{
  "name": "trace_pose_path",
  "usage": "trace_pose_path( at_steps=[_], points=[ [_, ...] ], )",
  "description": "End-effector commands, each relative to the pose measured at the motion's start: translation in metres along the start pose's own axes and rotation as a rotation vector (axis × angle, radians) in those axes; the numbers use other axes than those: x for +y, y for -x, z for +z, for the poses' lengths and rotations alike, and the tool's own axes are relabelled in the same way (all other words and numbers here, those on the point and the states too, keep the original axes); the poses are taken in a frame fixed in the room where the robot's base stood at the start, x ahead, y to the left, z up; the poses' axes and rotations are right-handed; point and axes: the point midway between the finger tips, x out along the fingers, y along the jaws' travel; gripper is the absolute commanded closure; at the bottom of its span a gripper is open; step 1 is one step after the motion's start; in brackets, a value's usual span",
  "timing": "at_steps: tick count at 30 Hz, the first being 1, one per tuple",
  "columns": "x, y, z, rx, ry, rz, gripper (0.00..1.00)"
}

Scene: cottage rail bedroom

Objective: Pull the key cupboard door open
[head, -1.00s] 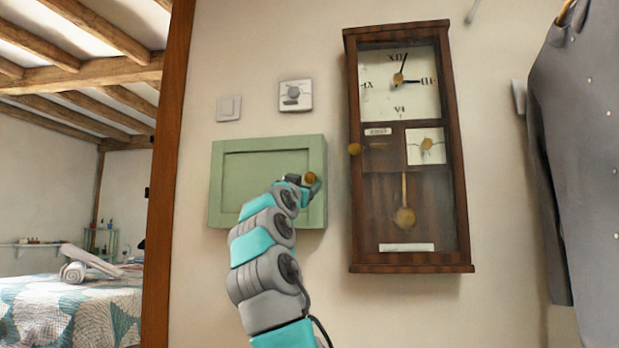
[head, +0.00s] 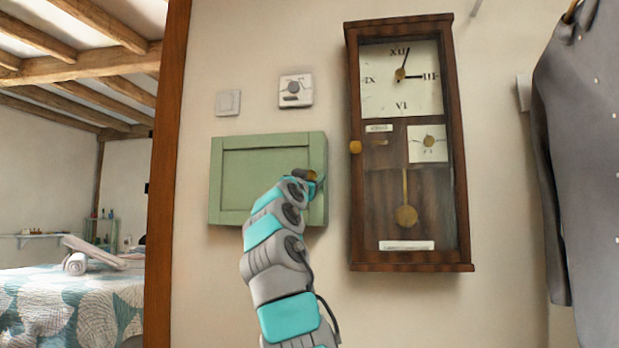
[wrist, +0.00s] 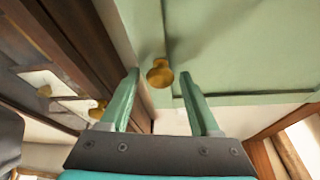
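The green key cupboard (head: 240,180) hangs on the wall, and its door looks shut. Its round brass knob (head: 311,174) sits near the door's right edge, partly covered by my gripper in the head view. In the wrist view the knob (wrist: 160,73) stands between and just beyond the tips of my gripper (wrist: 161,80). The two green fingers are apart, one on each side of the knob, with visible gaps. Neither finger appears to touch it. The door face (wrist: 240,45) fills the upper right of the wrist view.
A wooden wall clock (head: 360,220) hangs close to the right of the cupboard. A light switch (head: 228,103) and a thermostat (head: 296,90) are above it. A wooden post (head: 167,180) stands to the left. A grey garment (head: 585,160) hangs at far right.

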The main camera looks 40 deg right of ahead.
Motion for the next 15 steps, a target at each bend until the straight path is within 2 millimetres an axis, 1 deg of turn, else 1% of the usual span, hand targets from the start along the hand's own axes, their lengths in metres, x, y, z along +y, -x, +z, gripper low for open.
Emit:
trace_pose_path(
  at_steps=[1, 2, 15],
  points=[
    [0.0, -0.0001, 0.0001, 0.0, 0.0, 0.0, 0.44],
    [0.0001, -0.0001, 0.0002, 0.0, 0.0, 0.0, 0.47],
    [0.0002, -0.0001, 0.0, 0.0, 0.0, 0.0, 0.97]
  ],
)
